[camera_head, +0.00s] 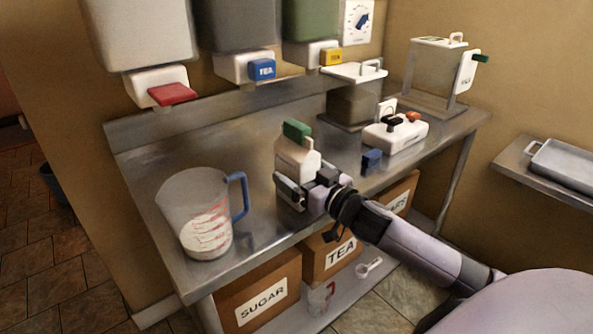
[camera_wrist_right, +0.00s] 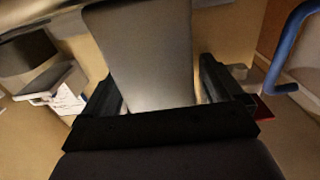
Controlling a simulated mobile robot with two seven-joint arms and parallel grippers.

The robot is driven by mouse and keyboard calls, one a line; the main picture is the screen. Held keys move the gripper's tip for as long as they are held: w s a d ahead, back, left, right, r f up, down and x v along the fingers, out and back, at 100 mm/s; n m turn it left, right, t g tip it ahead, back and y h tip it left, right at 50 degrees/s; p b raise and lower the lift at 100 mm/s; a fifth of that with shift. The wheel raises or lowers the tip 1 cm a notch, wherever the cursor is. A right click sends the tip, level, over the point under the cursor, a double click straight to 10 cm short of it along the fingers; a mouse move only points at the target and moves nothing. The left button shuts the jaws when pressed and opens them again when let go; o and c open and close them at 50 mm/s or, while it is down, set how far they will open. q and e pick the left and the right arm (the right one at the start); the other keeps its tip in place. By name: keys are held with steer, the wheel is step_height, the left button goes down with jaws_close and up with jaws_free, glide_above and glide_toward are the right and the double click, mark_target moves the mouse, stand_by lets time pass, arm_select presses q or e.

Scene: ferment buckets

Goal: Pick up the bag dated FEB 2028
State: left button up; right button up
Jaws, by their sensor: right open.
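A pale bag (camera_head: 297,157) with a green clip (camera_head: 297,130) on top stands upright on the steel counter. No date can be read on it. My right gripper (camera_head: 300,187) is at the bag's lower front, with its jaws open. In the right wrist view, a pale grey panel, which looks like the bag (camera_wrist_right: 143,50), lies between the two dark fingers (camera_wrist_right: 160,85). Whether the fingers touch it cannot be told. My left gripper is not in view.
A measuring jug (camera_head: 190,215) with white contents and a blue handle stands left of the bag. A small blue block (camera_head: 371,159) and a white device (camera_head: 395,135) are to the right. Dispensers (camera_head: 155,40) hang above. SUGAR (camera_head: 258,295) and TEA (camera_head: 335,255) boxes sit below.

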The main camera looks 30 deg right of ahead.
steer(key=shift+w, duration=0.85)
steer(key=c, duration=1.1)
steer(key=shift+r, duration=0.1)
steer(key=shift+c, duration=0.9)
steer(key=shift+r, duration=0.1)
